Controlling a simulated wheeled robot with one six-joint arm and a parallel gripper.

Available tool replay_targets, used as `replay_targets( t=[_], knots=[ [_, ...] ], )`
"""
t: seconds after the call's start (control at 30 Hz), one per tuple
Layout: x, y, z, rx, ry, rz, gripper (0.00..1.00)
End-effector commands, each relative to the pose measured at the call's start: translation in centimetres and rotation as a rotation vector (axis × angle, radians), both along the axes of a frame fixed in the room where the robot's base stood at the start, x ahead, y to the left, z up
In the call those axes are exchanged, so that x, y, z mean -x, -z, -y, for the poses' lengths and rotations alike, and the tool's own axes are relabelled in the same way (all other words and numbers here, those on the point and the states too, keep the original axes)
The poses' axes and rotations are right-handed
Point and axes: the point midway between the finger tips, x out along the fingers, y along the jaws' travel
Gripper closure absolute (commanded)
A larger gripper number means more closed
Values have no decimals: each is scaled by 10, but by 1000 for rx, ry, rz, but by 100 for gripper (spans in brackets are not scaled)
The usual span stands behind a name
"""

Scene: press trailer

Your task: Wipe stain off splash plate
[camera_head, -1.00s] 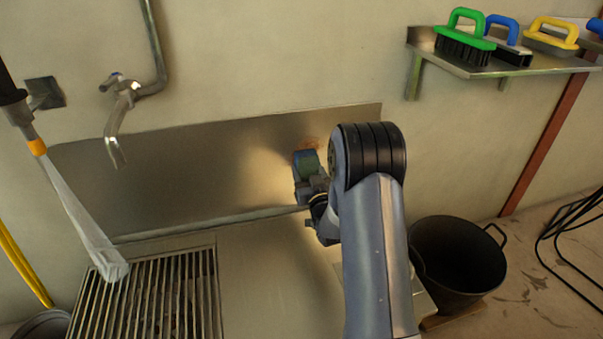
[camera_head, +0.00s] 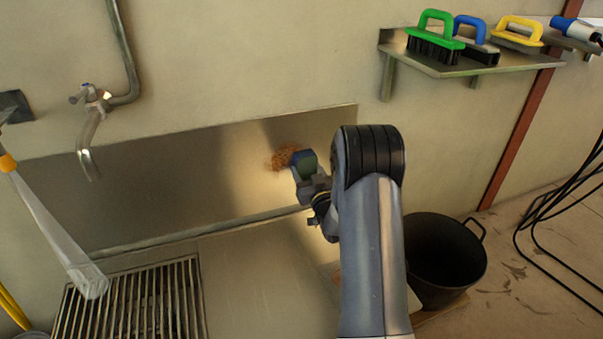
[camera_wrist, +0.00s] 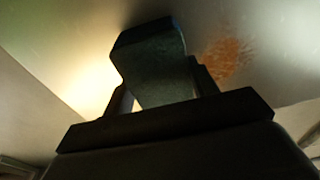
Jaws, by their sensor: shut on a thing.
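The metal splash plate (camera_head: 140,195) runs along the wall behind the work surface. An orange-brown stain (camera_head: 284,157) shows on its right part; in the wrist view the stain (camera_wrist: 228,60) lies to the right of the held block. My gripper (camera_head: 307,182) is shut on a dark blue-green block, seemingly a sponge (camera_head: 304,160). The sponge (camera_wrist: 152,65) sits between my two fingers in the wrist view. It is at the right edge of the stain and hides part of it in the head view. I cannot tell whether it touches the plate.
A floor-like grate (camera_head: 135,300) and a tap (camera_head: 90,110) are at left, with a hanging translucent tool (camera_head: 55,235). A black bucket (camera_head: 445,255) stands at right. A wall shelf (camera_head: 450,65) holds several brushes. The counter (camera_head: 260,270) before the plate is clear.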

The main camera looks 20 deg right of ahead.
Motion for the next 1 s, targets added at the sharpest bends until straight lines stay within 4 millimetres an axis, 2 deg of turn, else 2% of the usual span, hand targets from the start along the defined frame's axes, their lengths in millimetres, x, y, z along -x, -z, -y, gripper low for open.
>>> replay_targets(
  t=[0.03,0.13,0.57,0.73,1.0],
  knots=[
    [-1,-2,9,-1,11,4,63],
    [-2,-2,14,-2,13,5,63],
    [0,-26,14,-1,10,10,63],
    [0,-24,6,-1,6,7,63],
    [2,-23,-18,-2,4,4,63]
  ],
)
